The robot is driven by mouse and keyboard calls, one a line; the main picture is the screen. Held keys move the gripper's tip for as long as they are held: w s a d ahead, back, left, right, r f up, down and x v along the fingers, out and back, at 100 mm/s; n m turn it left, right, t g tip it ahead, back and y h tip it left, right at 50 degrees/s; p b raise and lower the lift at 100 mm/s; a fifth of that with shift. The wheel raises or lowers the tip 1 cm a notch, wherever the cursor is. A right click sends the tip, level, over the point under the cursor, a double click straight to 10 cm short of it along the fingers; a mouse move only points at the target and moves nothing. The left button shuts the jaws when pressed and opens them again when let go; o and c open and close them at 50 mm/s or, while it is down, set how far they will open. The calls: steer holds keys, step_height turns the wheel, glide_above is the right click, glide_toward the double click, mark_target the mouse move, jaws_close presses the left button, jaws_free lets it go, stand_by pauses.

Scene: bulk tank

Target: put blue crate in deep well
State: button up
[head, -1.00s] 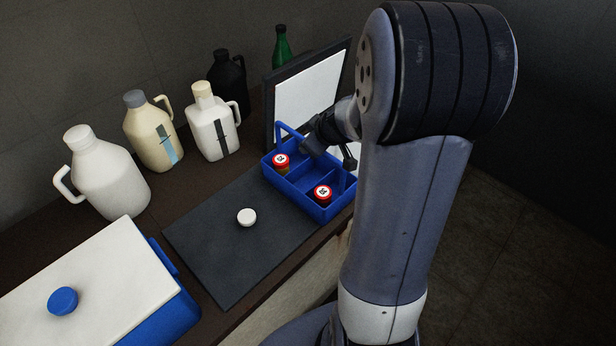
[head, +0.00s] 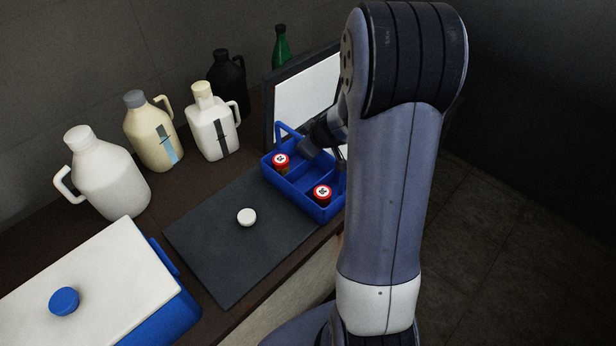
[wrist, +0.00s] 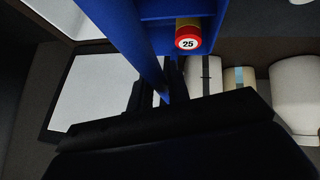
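The blue crate (head: 292,186) stands upright on the counter at the far end of the dark panel, in front of a framed white panel. It is an open tray with compartments and a raised handle (head: 290,130), holding two red-capped jars (head: 281,161) (head: 322,193). My gripper (head: 325,150) is at the handle, partly hidden by my arm. In the wrist view the blue handle (wrist: 140,45) runs down between my dark fingers (wrist: 160,95), with a small light gap on one side; they look open around it. I cannot tell which thing is the deep well.
A dark flat panel with a white knob (head: 246,217) lies before the crate. A blue box with a white lid (head: 105,275) stands at the lower left. Several jugs (head: 155,135) and a green bottle (head: 281,48) line the back. The framed white panel (head: 300,100) stands behind the crate.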

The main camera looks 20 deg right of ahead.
jaws_close()
steer(key=shift+r, duration=0.1)
stand_by(0.3)
